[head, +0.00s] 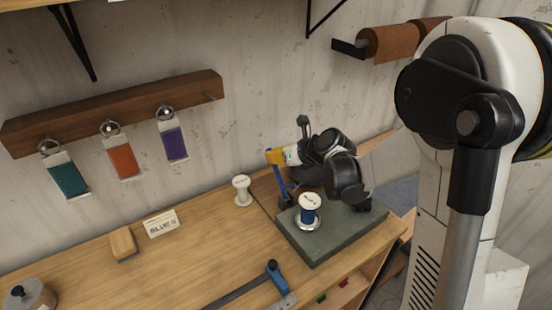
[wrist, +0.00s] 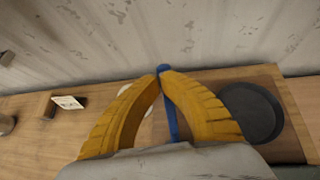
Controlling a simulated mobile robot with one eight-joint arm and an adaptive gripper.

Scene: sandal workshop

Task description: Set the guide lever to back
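The guide lever, a thin upright blue lever (head: 281,184), rises beside the green-grey slab at the back of the bench. It leans slightly to the left in the head view. My gripper (head: 275,156) is at its top end, with the yellow fingers closed together there. In the wrist view the fingertips (wrist: 160,77) pinch in around the blue lever (wrist: 171,122), whose tip shows just beyond them. The fingers hide part of the lever, and its foot is not clear.
A blue-thread spool (head: 309,212) stands on the slab (head: 325,243), close below my gripper. A white spool (head: 242,191) stands left of the lever. A dark round dish (wrist: 252,112) lies right of the fingers. A blue-handled bar (head: 238,293) lies at the front.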

